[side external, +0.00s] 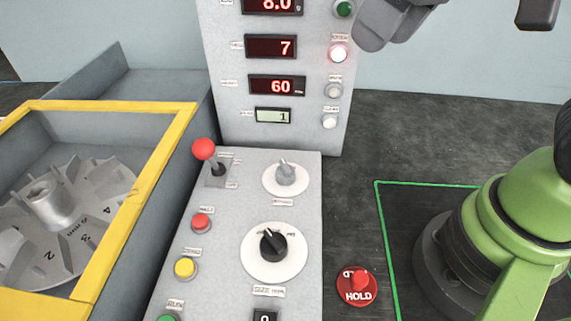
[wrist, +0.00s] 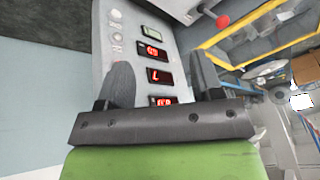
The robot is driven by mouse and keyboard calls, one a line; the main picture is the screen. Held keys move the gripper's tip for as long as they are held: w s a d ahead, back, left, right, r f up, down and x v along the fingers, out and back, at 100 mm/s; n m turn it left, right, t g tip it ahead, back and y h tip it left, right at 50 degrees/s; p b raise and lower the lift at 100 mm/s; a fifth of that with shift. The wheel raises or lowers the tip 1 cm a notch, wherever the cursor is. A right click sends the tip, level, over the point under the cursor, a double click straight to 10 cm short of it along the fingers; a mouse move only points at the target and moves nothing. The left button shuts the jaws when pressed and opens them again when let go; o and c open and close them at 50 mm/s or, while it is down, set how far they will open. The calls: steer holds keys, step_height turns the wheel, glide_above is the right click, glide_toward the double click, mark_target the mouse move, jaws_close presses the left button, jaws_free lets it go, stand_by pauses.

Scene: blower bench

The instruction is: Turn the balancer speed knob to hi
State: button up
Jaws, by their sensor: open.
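Two rotary knobs sit on the sloped grey control panel in the side view. The upper one is a small grey knob (side external: 285,174) on a white dial; its label is too small to read. The lower one is a larger black knob (side external: 273,244) on a white dial, its pointer toward the upper left, with a label that seems to read SIZE mm. I cannot read which is the balancer speed knob. My gripper (wrist: 162,82) is open and empty in the wrist view, facing the display column. In the side view it is partly cut off at the top, well above both knobs.
A red-balled lever (side external: 204,150) rises left of the grey knob. Red (side external: 201,223) and yellow (side external: 185,268) buttons lie below it. A display column (side external: 230,75) stands behind. A yellow-framed bin (side external: 130,210) holds a rotor at left. A red HOLD button (side external: 357,286) lies right.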

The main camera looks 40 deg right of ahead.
steer(key=w+a+f+n+g, duration=0.3)
steer(key=w+a+f+n, duration=0.2)
steer(key=w+f, duration=0.15)
steer(key=n+g+h, duration=0.1)
steer(key=n+h, duration=0.1)
steer(key=n, duration=0.1)
glide_above(286, 166)
step_height(286, 166, down, 6)
steer(key=shift+r, duration=0.1)
step_height(286, 166, down, 10)
steer(key=shift+w, duration=0.1)
steer(key=c, duration=0.9)
